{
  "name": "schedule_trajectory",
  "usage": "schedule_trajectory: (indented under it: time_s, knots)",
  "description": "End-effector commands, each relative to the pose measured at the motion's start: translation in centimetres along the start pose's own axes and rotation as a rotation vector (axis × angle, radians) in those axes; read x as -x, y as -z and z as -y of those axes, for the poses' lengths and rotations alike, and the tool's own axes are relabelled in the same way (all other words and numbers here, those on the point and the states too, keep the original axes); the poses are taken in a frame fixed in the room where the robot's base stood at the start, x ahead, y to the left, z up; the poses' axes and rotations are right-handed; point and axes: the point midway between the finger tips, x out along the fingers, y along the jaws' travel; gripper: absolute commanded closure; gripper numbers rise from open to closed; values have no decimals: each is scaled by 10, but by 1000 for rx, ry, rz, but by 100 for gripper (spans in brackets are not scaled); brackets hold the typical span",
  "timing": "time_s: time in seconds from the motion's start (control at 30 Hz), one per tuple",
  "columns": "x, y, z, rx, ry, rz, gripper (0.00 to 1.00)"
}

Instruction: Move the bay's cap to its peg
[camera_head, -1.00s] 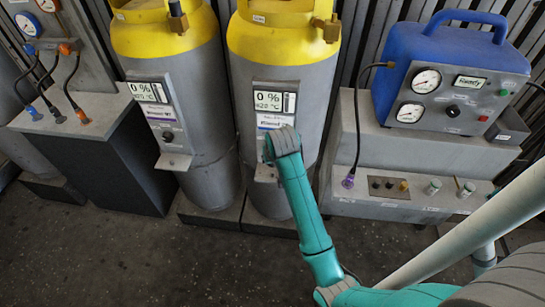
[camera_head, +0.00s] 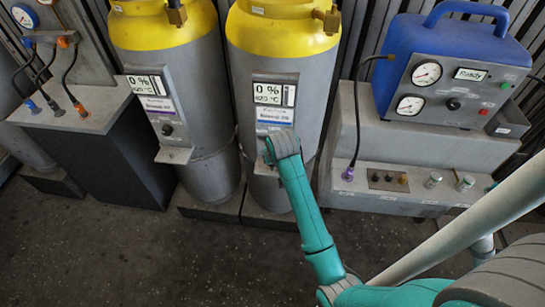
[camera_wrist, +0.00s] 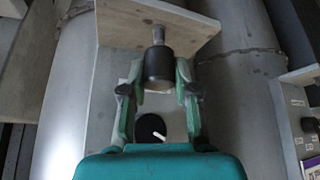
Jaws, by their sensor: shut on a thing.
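My gripper (camera_wrist: 160,78) has its two green fingers either side of a black cap (camera_wrist: 157,66) and is shut on it. The cap sits at the end of a short metal stem (camera_wrist: 158,36) by the pale bracket plate (camera_wrist: 125,25) in the wrist view.
A black knob (camera_wrist: 151,128) with a white pointer is close below the cap in the wrist view. A blue unit (camera_head: 450,70) reading Ready stands on the right grey bench (camera_head: 360,150). A hose (camera_head: 358,110) hangs at its left. The floor in front is clear.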

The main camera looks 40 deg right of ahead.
Motion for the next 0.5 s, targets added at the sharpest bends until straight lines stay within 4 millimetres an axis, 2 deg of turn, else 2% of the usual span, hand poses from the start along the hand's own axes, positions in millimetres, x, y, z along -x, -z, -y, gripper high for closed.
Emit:
schedule_trajectory:
  time_s: [0.5]
  knots:
    - [-4,-2,0,0,0,1,94]
